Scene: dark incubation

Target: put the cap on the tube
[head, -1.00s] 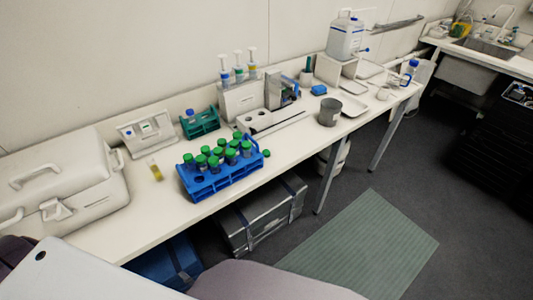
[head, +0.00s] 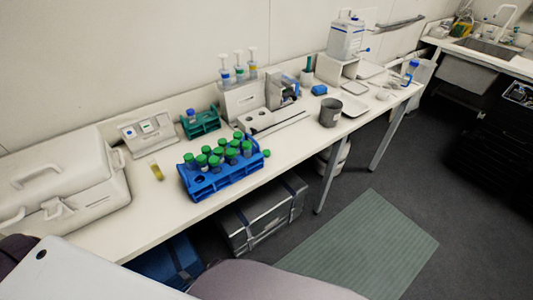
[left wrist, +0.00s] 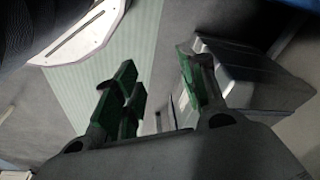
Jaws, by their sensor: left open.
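A small tube with yellowish contents (head: 157,171) is on the bench between the white case and the blue rack, with no green cap visible on it. It is too small to tell if it stands or leans. A loose green cap (head: 266,153) lies on the bench just right of the blue rack (head: 228,182). The rack holds several green-capped tubes. My left gripper (left wrist: 157,70) shows in the left wrist view with its green-padded fingers apart and nothing between them. It points toward the floor and a grey case, away from the tube and cap. My right gripper is not in view.
A large white case (head: 62,190) fills the bench's left end. A teal rack (head: 201,124), a white device (head: 147,131) and a grey cup (head: 330,112) stand behind and right. A silver case (head: 262,218) sits on the floor. The bench before the tube is clear.

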